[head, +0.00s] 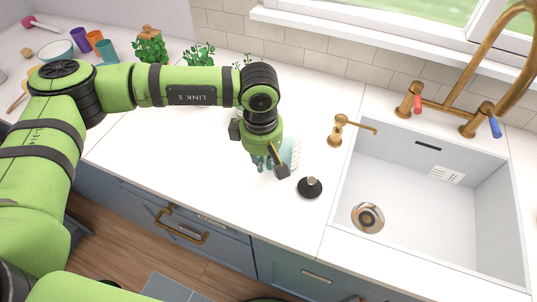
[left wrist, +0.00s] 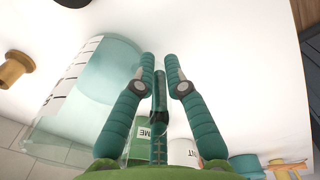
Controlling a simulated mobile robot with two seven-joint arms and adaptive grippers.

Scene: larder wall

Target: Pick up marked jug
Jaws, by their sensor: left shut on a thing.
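The marked jug (left wrist: 88,90) is clear, pale blue-green, with dark graduation lines on its wall. It fills the left part of the left wrist view. In the head view only a pale strip of it (head: 292,153) shows beside my gripper; the rest is hidden. My left gripper (left wrist: 164,75), with teal fingers, is shut on the jug at its side; the exact contact is hard to see. In the head view the left gripper (head: 264,163) points down over the white counter, left of the sink. My right gripper is not in view.
A black disc with a metal knob (head: 311,187) lies right of the jug. A brass dispenser (head: 338,132) and the sink (head: 440,200) are further right. Potted herbs (head: 150,46), coloured cups (head: 81,39) and a bowl (head: 55,50) stand back left. The front counter (head: 180,165) is clear.

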